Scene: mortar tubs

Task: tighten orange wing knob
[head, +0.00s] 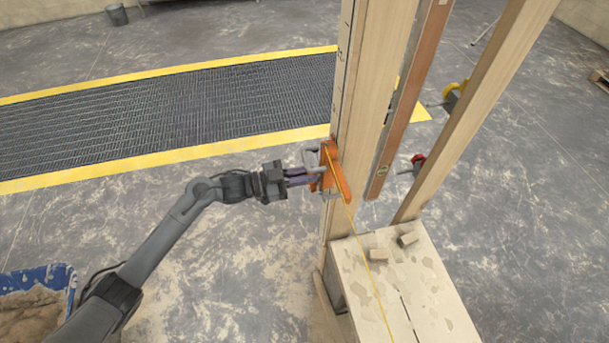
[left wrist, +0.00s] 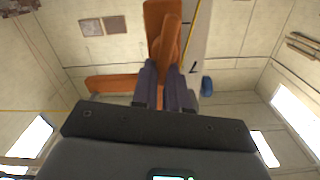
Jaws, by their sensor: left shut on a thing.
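An orange clamp block (head: 340,180) sits against the graduated wooden post (head: 367,70) in the head view, with grey metal parts beside it. My left gripper (head: 312,178) reaches it from the left, level with the clamp. In the left wrist view the orange wing knob (left wrist: 168,42) stands between and beyond the two dark purple fingers of my left gripper (left wrist: 163,72), which are shut on it. In the head view the fingers and metal parts hide most of the knob. My right gripper is in neither view.
A yellow string (head: 372,283) runs from the clamp down over the pale block wall (head: 418,295). A brown level (head: 408,100) and a second wooden post (head: 476,110) stand right of the clamp. A blue tub (head: 70,285) of mortar is at lower left. Floor between is clear.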

